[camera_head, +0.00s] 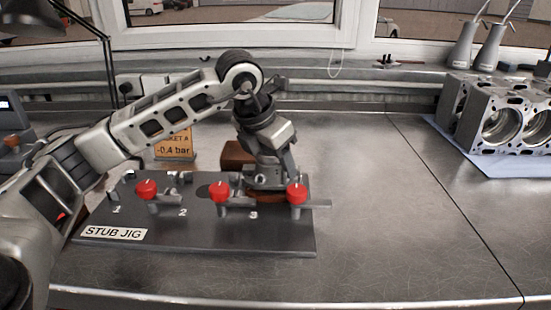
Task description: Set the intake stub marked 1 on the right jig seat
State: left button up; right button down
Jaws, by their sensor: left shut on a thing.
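The dark stub jig (200,240) lies on the metal bench, with a "STUB JIG" label at its front left. My left gripper (265,176) points down over the right jig seat, near the number 3. It is shut on a stub, taken as the intake stub (264,196); only a reddish-brown rim shows low at the seat. The gripper hides most of the stub, and its mark cannot be read. I cannot tell whether the rim rests fully on the seat. My right gripper is not in view.
A brown block (236,154) and an orange "-0.4 bar" sign (174,146) stand behind. An engine block (500,115) sits at the right. The bench between is clear.

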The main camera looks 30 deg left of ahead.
pick_arm(q)
jog(key=shift+f+b, duration=0.7)
jog(key=shift+b, duration=0.05)
dwell(1.3)
jog(key=o, duration=1.3)
jog(key=shift+r+p, duration=2.85)
jog(key=shift+r, duration=0.95)
jog(key=shift+f, duration=0.1)
